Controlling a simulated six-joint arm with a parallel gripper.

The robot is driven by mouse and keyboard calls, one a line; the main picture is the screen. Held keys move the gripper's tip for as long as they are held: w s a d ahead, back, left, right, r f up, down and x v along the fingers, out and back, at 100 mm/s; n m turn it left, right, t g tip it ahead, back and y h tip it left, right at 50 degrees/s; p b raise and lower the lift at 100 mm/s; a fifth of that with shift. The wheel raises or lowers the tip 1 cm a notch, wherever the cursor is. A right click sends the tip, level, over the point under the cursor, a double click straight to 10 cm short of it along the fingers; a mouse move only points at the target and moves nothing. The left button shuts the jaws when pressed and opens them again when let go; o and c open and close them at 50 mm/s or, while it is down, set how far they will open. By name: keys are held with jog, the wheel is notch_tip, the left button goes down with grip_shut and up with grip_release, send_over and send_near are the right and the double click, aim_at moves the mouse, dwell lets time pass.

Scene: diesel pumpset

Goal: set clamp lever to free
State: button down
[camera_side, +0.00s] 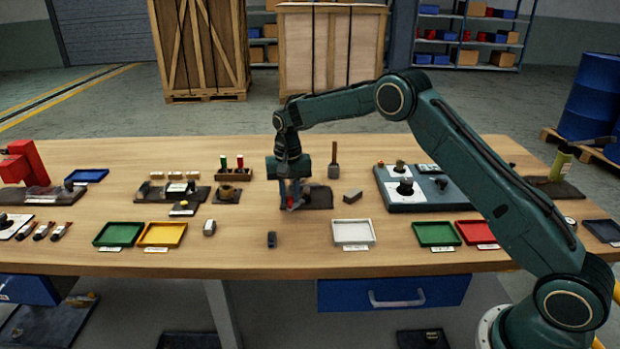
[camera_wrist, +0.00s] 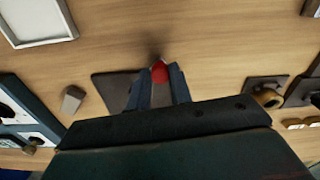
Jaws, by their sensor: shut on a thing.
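My gripper (camera_side: 290,204) points down over a dark base plate (camera_side: 319,197) near the middle of the bench. Its fingers are shut on a red knob (camera_wrist: 159,71), which I take to be the end of the clamp lever. In the wrist view the knob sits between the two blue-grey fingertips. The plate (camera_wrist: 113,88) shows partly behind the fingers there. The fingers and palm hide most of the lever, so its setting cannot be read. A brown-topped upright post (camera_side: 333,158) stands just behind the plate.
A grey block (camera_side: 352,196) lies right of the plate, and a small dark block (camera_side: 272,240) lies in front. A white tray (camera_side: 353,232) is at front right. A rack with green and red pieces (camera_side: 233,172) stands to the left. A dark fixture board (camera_side: 430,190) is farther right.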

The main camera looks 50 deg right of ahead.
jog(key=w+m, duration=0.1)
jog(key=m, duration=0.1)
jog(key=shift+w+m, duration=0.35)
jog(key=shift+m, duration=0.05)
jog(key=shift+w+d+m, duration=0.2)
jog(key=shift+w+m, duration=0.2)
jog(key=shift+m, duration=0.35)
jog(key=shift+w+d+m, duration=0.15)
jog(key=shift+w+m, duration=0.25)
jog(key=shift+m, duration=0.35)
jog(key=shift+r, duration=0.1)
jog(key=c, duration=1.3)
grip_release()
jog(key=shift+o, duration=0.2)
notch_tip(320, 180, up, 14)
